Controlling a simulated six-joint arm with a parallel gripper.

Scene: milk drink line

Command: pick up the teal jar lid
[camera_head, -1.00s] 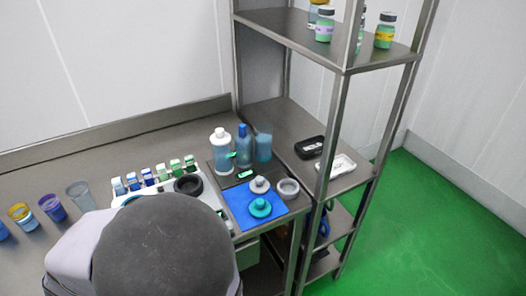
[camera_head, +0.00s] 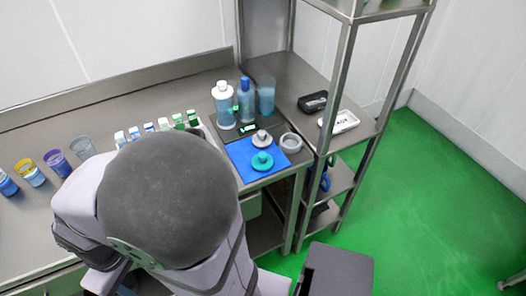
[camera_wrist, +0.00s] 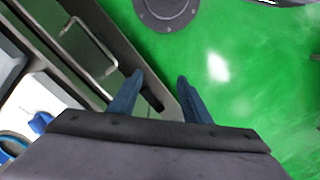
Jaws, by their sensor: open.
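The teal jar lid (camera_head: 262,162) lies on a blue mat (camera_head: 243,172) near the front edge of the counter's right end in the head view. It is round with a raised knob in the middle. My gripper (camera_wrist: 158,88) shows in the wrist view with its two blue fingers apart and nothing between them. It points down over the green floor and the counter's drawer front. In the head view my own arm hides the gripper. The teal lid is not visible in the wrist view.
A grey-white lid (camera_head: 261,140) lies just behind the teal one, and a grey ring (camera_head: 291,143) is to its right. A white-capped bottle (camera_head: 223,106), a blue bottle (camera_head: 244,98) and a blue cup (camera_head: 265,96) stand behind. A metal shelf post (camera_head: 338,85) rises at right.

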